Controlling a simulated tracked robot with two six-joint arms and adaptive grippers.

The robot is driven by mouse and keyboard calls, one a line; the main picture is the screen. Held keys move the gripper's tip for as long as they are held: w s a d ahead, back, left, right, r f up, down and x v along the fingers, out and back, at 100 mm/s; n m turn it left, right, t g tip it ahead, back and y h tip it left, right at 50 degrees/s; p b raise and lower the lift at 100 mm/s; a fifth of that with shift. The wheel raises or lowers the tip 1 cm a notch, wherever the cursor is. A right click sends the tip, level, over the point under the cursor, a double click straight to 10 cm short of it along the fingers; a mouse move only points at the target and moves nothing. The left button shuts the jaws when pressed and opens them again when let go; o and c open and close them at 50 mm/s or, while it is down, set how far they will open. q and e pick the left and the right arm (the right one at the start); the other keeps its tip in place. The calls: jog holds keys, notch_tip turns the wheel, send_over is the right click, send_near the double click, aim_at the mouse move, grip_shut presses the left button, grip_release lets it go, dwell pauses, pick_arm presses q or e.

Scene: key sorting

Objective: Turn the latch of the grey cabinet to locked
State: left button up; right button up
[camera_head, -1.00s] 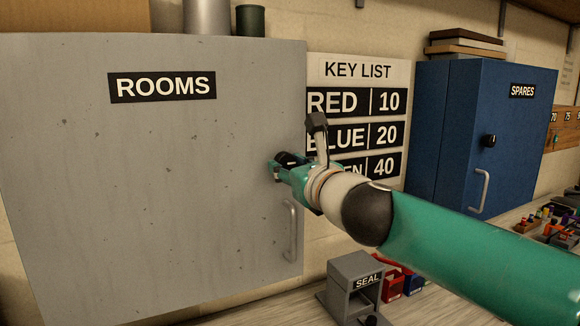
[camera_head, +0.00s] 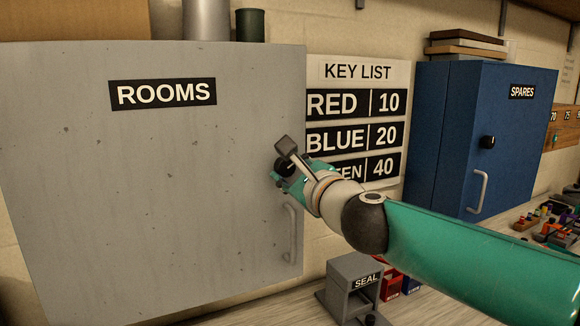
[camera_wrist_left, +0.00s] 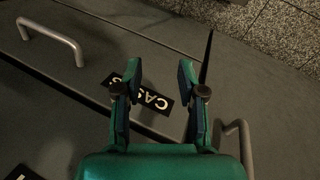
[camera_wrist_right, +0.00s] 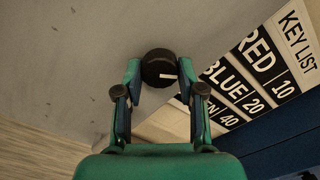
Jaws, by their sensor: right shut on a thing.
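The grey cabinet (camera_head: 150,190), labelled ROOMS, fills the left of the head view with its door shut. Its latch is a round black knob (camera_wrist_right: 158,66) with a white mark, near the door's right edge. In the right wrist view the mark points right. My right gripper (camera_head: 284,173) is shut on the latch, one finger on each side; in the head view the gripper and wrist partly hide the knob. My left gripper (camera_wrist_left: 160,75) is open and empty in the left wrist view, above a dark surface with a partly covered label (camera_wrist_left: 152,97).
The cabinet's bar handle (camera_head: 291,232) hangs just below my right gripper. A key list (camera_head: 358,120) is on the wall behind my right arm. A blue SPARES cabinet (camera_head: 440,140) stands right. A grey SEAL block (camera_head: 352,285) sits on the bench below.

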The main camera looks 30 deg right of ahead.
jog(key=n+p, duration=0.2)
jog(key=n, duration=0.4)
jog(key=shift+n, duration=0.3)
jog(key=n+p, duration=0.1)
jog(key=n, duration=0.2)
jog(key=shift+a+n, duration=0.1)
jog(key=shift+n, duration=0.3)
jog(key=shift+f+n+p, duration=0.1)
jog(key=shift+n+p, duration=0.25)
jog(key=shift+n, duration=0.15)
jog(key=shift+f, duration=0.1)
jog(key=o, duration=1.1)
jog(key=shift+w, duration=0.1)
jog(key=shift+o, duration=0.2)
jog(key=shift+s+r, duration=0.2)
jog(key=s, duration=1.1)
jog(key=shift+s+a, duration=0.3)
jog(key=shift+s, duration=0.05)
